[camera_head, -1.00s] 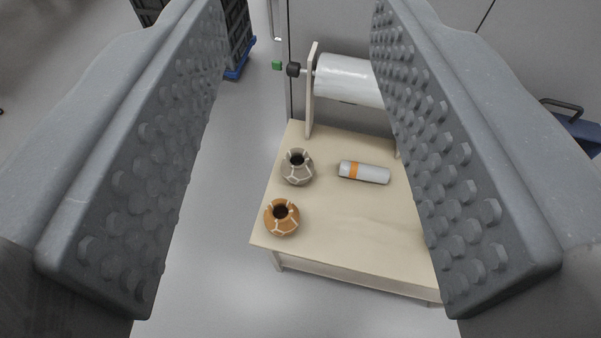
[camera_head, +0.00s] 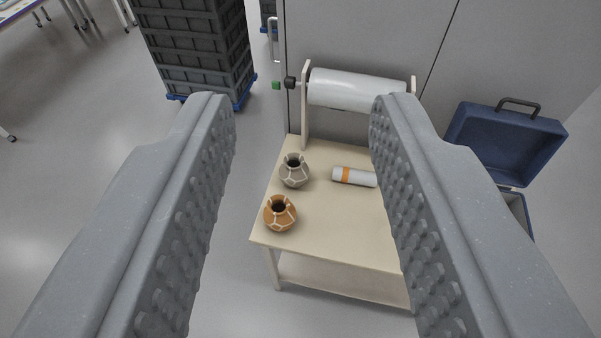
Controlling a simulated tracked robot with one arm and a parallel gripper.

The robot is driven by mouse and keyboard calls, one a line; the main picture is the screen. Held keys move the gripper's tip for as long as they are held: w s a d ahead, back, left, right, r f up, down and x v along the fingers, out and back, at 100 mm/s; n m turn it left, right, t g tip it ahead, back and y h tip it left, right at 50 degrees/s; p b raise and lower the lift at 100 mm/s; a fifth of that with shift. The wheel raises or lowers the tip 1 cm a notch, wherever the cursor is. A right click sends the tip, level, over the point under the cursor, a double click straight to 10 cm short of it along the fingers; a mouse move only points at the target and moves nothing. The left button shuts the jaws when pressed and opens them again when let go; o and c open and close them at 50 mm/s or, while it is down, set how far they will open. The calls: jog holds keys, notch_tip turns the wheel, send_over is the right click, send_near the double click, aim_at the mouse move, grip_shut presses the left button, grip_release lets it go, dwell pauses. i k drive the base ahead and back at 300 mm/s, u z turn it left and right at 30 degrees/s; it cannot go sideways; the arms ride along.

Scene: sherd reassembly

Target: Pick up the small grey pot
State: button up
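The small grey pot (camera_head: 294,173) stands upright on a pale table (camera_head: 330,226), near its left edge. It has light seam lines and a dark open mouth. My gripper (camera_head: 303,112) is open and empty, its two studded fingers wide apart at the left and right of the picture. The pot shows between the fingers, well beyond them and apart from them. Nothing hides the pot.
An orange-brown pot (camera_head: 280,215) stands just in front of the grey one. A white cylinder with an orange band (camera_head: 353,177) lies to the right. A white roll (camera_head: 350,90) on a stand is behind. Stacked dark crates (camera_head: 200,50) and an open blue case (camera_head: 507,140) flank the table.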

aim_at(294, 172)
jog(key=z, duration=0.15)
jog(key=i, duration=1.25)
jog(key=u, duration=0.3)
